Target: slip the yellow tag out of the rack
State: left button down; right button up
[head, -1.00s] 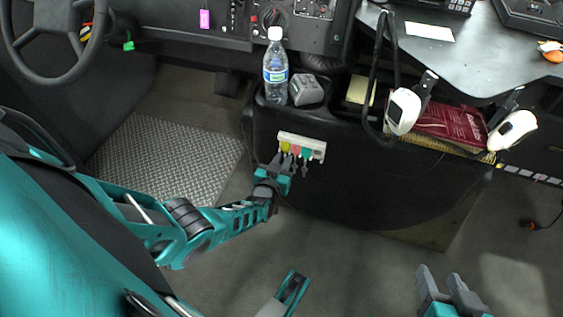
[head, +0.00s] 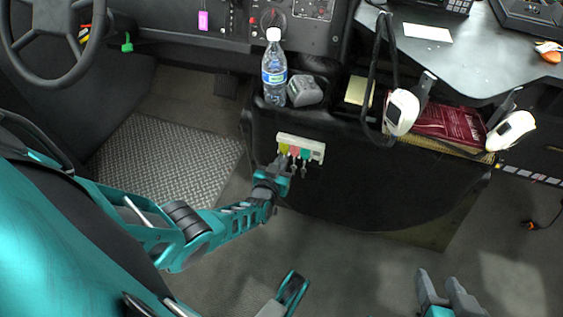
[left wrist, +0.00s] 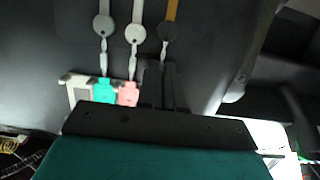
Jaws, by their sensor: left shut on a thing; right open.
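A pale rack (head: 316,147) on the front of the dark console holds a yellow tag (head: 284,149), a pink tag (head: 294,152) and a teal tag (head: 304,154), with keys hanging below. My left gripper (head: 283,162) is shut on the yellow tag's lower part, just below the rack. In the left wrist view, the left gripper (left wrist: 161,85) stands beside the pink tag (left wrist: 128,94) and the teal tag (left wrist: 104,91), and hides the yellow tag. The rack's end (left wrist: 78,88) shows at left there. My right gripper (head: 447,290) is open and empty at the lower right.
A water bottle (head: 274,70) and a grey box (head: 305,91) stand on the console above the rack. A red book (head: 450,125) and white handsets (head: 402,111) are to the right. The floor below the console is clear.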

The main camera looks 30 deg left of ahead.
pick_arm(q)
jog(key=shift+s, duration=0.2)
jog(key=shift+p+v, duration=0.6)
jog(key=shift+v, duration=0.35)
jog(key=shift+s+d+f, duration=0.1)
jog(key=shift+f, duration=0.1)
